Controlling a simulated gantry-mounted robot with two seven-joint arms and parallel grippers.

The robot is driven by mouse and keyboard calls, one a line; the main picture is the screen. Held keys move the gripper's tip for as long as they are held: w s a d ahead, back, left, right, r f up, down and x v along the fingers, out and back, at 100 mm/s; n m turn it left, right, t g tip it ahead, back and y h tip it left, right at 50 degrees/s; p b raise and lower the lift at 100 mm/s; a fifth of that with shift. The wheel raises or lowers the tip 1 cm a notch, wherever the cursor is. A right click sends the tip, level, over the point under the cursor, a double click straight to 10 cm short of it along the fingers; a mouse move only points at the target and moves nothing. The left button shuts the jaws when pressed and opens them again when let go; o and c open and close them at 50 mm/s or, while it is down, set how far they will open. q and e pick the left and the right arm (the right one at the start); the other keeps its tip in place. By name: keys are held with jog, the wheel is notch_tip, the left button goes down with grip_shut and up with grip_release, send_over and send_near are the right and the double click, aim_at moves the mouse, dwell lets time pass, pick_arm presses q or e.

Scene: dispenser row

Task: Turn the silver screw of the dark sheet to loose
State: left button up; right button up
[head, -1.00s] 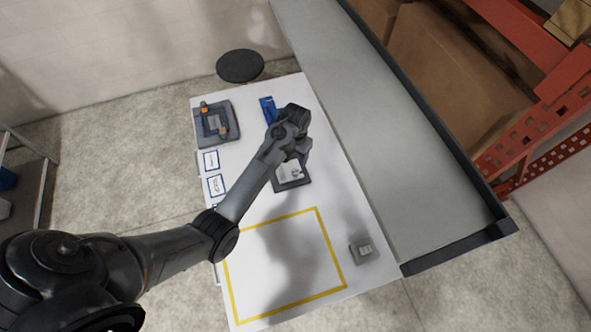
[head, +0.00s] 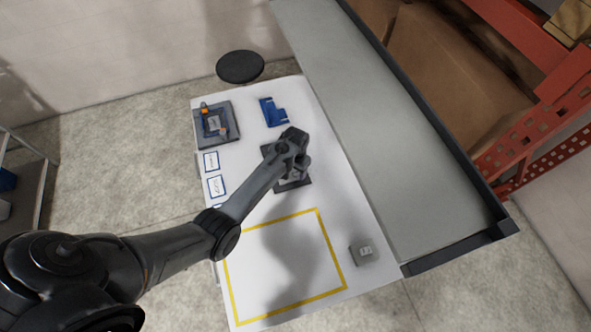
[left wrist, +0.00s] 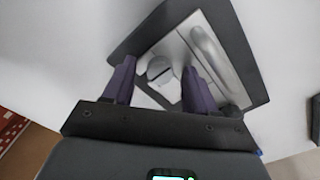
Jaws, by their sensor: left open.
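The dark sheet (head: 303,183) lies on the white table, mostly covered by my left gripper (head: 299,168) in the head view. In the left wrist view, the dark sheet (left wrist: 241,62) carries a bright metal plate with a raised rounded bar (left wrist: 214,58). The silver screw (left wrist: 160,70), with a dark slot in its round head, shows between the two purple fingers of my left gripper (left wrist: 158,68). The fingers are open, one on each side of it; I cannot tell whether they touch it. The screw is hidden in the head view. My right gripper is not in view.
A blue block (head: 273,112) and a grey fixture with orange parts (head: 206,136) stand farther back. A small grey box (head: 362,251) is at front right, beside a yellow-outlined area (head: 323,285) that is free. A grey shelf surface (head: 390,130) runs along the right.

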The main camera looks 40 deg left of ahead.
pick_arm(q)
jog(key=shift+c, duration=0.2)
grip_shut()
jog(key=shift+r+n+p, duration=0.25)
jog(key=shift+n+p, duration=0.6)
jog(key=shift+n, duration=0.05)
jog(key=shift+f+n, duration=0.2)
jog(key=shift+n, duration=0.5)
jog(key=shift+o, duration=0.2)
grip_release()
jog(key=shift+r, duration=0.1)
